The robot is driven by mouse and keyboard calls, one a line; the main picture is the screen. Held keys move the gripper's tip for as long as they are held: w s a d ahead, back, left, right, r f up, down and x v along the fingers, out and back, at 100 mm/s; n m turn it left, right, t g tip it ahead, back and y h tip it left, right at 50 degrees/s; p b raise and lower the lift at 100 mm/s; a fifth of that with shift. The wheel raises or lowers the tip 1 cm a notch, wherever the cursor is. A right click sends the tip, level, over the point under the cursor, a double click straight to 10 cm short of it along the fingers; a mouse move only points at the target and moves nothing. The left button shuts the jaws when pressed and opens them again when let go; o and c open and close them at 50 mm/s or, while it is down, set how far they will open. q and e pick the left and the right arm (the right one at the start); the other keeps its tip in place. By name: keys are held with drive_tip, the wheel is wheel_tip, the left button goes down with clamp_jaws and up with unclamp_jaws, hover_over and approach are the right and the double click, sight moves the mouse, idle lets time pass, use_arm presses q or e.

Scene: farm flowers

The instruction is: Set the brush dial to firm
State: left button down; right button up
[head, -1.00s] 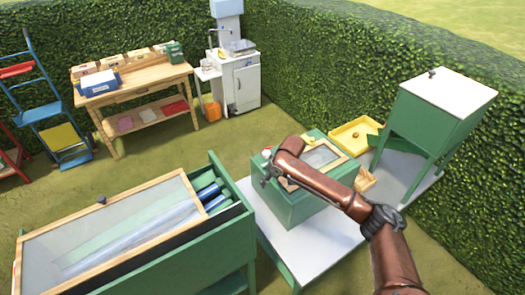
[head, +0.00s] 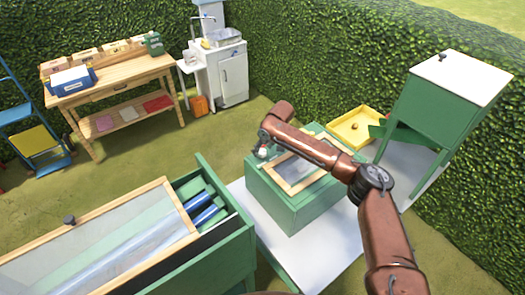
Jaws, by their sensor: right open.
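A green box (head: 291,213) with a wood-framed clear window (head: 300,168) in its top stands on a pale table. A small red-and-white knob-like part (head: 262,151) shows at the box's left top corner. I cannot tell whether it is the brush dial, and no dial marking is readable. My right gripper (head: 261,143) is open at that corner, beside or just above the small part. Contact cannot be told. My brown right forearm crosses over the box and hides part of its top. My left gripper is not in view.
A green bin with a framed clear lid (head: 100,232) and blue rollers (head: 205,212) stands at the front left. A green cabinet on legs (head: 437,105) and a yellow tray (head: 357,127) are to the right. The pale tabletop (head: 325,250) is bare in front of the box.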

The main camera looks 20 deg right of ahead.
sight(262, 153)
drive_tip(key=shift+x, duration=0.85)
drive_tip(key=shift+w+f, duration=0.15)
drive_tip(key=shift+f, duration=0.05)
drive_tip(key=shift+d, duration=0.1)
drive_tip(key=shift+f, duration=0.15)
drive_tip(key=c, duration=1.1)
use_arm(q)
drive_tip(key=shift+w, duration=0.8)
use_arm(e)
drive_tip(key=shift+c, duration=0.3)
